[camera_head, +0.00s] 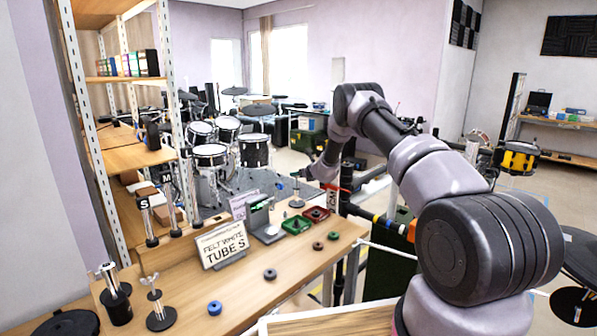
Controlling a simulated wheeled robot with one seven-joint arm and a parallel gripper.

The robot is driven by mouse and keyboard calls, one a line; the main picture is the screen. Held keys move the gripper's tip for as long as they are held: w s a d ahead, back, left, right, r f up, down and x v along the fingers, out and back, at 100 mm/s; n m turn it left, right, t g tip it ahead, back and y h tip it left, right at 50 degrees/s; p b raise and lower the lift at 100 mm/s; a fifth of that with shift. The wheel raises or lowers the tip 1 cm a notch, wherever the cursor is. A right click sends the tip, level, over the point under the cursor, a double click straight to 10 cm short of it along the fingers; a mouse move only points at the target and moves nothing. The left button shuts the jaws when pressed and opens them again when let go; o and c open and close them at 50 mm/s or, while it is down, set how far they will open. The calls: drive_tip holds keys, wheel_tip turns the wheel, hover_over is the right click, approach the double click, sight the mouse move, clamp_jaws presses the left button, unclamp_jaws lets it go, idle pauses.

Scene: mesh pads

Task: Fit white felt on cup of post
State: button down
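My arm reaches over from the right, and my gripper (308,176) is at the far part of the bench, small and partly hidden by the wrist. I cannot tell whether its fingers are open or hold anything. A small pale post (297,194) with a round base stands just below and left of it. Whether they touch is unclear. No white felt can be made out clearly.
Tubes marked S (148,222) and M (168,200) stand by the shelf. A green tray (296,225) and red tray (317,214) lie near the sign. A blue ring (215,307), grey ring (270,274) and darker rings (318,245) lie on the wooden bench (240,290).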

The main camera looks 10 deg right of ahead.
sight(298, 188)
drive_tip(key=shift+f, duration=2)
drive_tip(key=shift+c, duration=1.3)
unclamp_jaws()
drive_tip(key=v, duration=1)
drive_tip(key=shift+s+d, duration=0.15)
drive_tip(key=shift+s, duration=0.2)
drive_tip(key=shift+r, duration=0.1)
